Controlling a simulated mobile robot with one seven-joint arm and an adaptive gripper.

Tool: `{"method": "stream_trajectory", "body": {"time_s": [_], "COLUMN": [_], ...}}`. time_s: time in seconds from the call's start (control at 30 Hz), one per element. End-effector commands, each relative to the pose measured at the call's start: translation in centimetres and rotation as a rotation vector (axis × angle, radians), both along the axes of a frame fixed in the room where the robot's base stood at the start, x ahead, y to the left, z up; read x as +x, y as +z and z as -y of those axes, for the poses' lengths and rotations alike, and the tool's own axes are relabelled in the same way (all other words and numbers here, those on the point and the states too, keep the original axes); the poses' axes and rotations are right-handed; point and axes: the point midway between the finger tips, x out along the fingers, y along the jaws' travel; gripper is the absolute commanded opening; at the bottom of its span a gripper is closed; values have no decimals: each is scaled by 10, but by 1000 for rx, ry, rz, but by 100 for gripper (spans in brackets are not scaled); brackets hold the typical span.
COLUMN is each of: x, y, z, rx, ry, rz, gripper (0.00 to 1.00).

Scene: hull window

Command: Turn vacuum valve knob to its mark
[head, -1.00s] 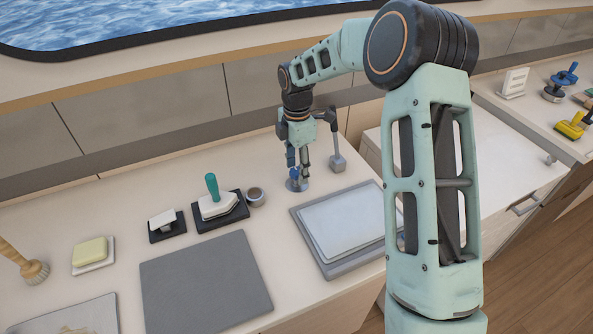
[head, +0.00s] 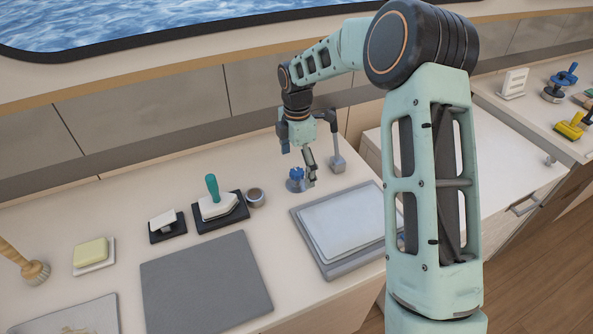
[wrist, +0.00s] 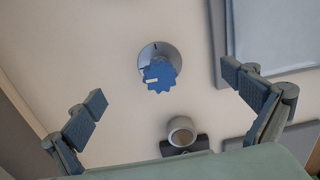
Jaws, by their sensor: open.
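The vacuum valve knob is a blue, scalloped knob (head: 297,174) on a round grey base (head: 296,186) on the worktop. In the wrist view the knob (wrist: 160,77) carries a white pointer line (wrist: 152,80) that points left. A short dark mark (wrist: 156,47) shows on the grey base plate at the top of the picture, so pointer and mark are not in line. My gripper (wrist: 164,86) is open and empty, its fingers wide apart with the knob between and beyond them. In the head view my gripper (head: 299,153) hangs just above the knob.
A grey post with an arm (head: 337,160) stands right behind my gripper. A grey tray with a pale sheet (head: 345,225) lies in front right. A small round cup (head: 256,197) and a teal-handled tool (head: 213,192) sit to the left.

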Motion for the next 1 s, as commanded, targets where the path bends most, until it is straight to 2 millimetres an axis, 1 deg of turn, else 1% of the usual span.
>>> {"method": "stream_trajectory", "body": {"time_s": [0.03,0.1,0.6,0.7,1.0], "x": [0,0,0,0,0], "y": [8,15,64,67,65], "z": [0,0,0,0,0], "rx": [0,0,0,0,0], "ry": [0,0,0,0,0], "rz": [1,1,1,1,1], "gripper": [100,100,100,100,100]}}
